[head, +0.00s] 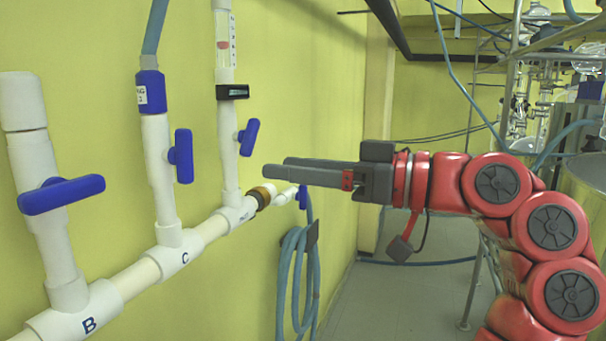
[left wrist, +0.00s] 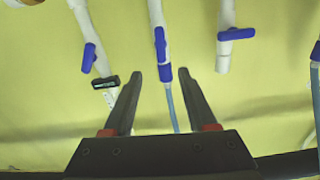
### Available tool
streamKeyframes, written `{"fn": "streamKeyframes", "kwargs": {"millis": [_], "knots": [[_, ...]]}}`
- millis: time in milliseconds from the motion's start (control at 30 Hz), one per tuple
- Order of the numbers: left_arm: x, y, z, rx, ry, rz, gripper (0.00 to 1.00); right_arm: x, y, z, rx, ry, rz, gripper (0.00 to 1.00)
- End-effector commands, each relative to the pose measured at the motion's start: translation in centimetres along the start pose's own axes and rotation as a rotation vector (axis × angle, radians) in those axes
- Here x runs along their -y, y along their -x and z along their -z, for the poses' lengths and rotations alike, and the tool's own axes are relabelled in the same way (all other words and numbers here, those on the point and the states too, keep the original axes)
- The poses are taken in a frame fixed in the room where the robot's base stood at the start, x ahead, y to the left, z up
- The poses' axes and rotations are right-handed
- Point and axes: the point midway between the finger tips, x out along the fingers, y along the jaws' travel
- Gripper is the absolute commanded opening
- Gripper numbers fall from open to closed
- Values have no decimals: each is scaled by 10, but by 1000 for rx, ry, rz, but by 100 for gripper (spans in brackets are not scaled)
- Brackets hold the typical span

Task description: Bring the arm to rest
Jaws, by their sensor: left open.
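My left gripper (head: 275,172) is open and empty in the head view. Its dark fingers point left towards the yellow wall, and its red arm (head: 510,215) reaches in from the right side of the picture. The left wrist view shows the two fingers of this gripper (left wrist: 160,74) apart, with nothing between them. Beyond them are white pipes with blue valve handles. In the head view the fingertips appear near the blue handle (head: 249,137) of the far pipe; the exact gap cannot be told. My right gripper is not in view.
White pipes marked B (head: 88,325) and C (head: 186,258) run along the wall, with blue handles (head: 62,194) and (head: 182,156) sticking out. A coiled blue hose (head: 298,270) hangs below. Glassware on a metal frame (head: 518,75) stands at the back right. Grey floor (head: 420,290) shows below the arm.

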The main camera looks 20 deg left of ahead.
Motion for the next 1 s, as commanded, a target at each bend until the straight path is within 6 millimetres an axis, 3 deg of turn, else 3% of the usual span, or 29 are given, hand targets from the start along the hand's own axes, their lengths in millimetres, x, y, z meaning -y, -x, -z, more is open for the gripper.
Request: {"fn": "streamKeyframes", "kwargs": {"millis": [167, 567, 667, 767, 867, 1000], "knots": [[1, 9, 0, 1, 1, 2, 57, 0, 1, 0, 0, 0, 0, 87], [0, 10, 0, -1, 0, 1, 57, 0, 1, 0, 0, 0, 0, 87], [-12, 11, 0, -35, -20, -22, 57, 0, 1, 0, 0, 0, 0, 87], [-53, 16, -2, -142, -87, -99, 57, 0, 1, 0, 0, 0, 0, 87], [-122, 30, -15, -307, -193, -241, 57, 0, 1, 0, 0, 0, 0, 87], [-227, 64, -60, -546, -335, -499, 57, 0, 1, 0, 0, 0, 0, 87]]}}
